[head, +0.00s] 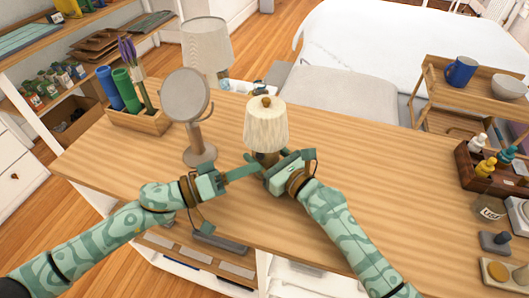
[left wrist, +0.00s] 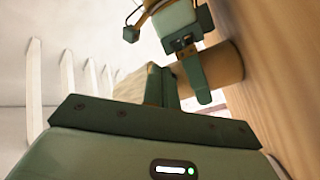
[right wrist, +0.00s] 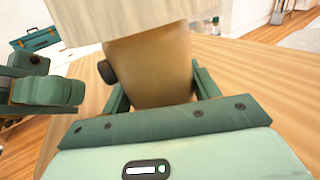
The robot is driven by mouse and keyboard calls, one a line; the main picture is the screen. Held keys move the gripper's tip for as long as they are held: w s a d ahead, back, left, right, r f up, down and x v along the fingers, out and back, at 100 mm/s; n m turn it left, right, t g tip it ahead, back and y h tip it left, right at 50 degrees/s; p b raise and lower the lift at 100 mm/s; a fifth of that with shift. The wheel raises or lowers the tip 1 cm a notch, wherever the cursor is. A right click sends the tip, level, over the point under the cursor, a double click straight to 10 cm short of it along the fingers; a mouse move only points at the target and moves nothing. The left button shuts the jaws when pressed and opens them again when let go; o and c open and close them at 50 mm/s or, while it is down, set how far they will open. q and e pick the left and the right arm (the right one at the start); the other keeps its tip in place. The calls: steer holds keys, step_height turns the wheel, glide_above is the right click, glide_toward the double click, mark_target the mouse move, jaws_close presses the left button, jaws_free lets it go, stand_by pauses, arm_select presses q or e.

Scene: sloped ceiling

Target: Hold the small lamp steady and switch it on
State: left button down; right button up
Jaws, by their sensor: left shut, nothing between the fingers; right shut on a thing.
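The small lamp (head: 266,125) stands upright on the wooden desk, with a cream pleated shade and a brown base. The base (right wrist: 148,75) fills the middle of the right wrist view, with a dark round knob (right wrist: 106,72) on its left side. My right gripper (head: 273,166) is shut on the base, one finger on each side. My left gripper (head: 250,168) is shut and empty, just left of the base; I cannot tell whether it touches the knob. It also shows at the left of the right wrist view (right wrist: 48,90). I see no clear glow from the shade.
A round mirror (head: 187,95) on a stand is close behind my left gripper. A wooden holder (head: 140,120) with green and blue rolls stands at the left. A larger lamp (head: 207,45) is behind. Bottles (head: 487,163) and small items line the right edge. The desk right of the lamp is clear.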

arm_select(q)
steer(key=shift+s+a, duration=0.35)
steer(key=shift+s, duration=0.5)
steer(key=shift+s+a, duration=0.3)
steer(key=shift+s, duration=0.55)
steer(key=shift+s+a, duration=0.35)
steer(key=shift+s, duration=0.5)
arm_select(e)
steer(key=o, duration=1.3)
steer(key=v, duration=1.2)
steer(key=shift+f, duration=0.1)
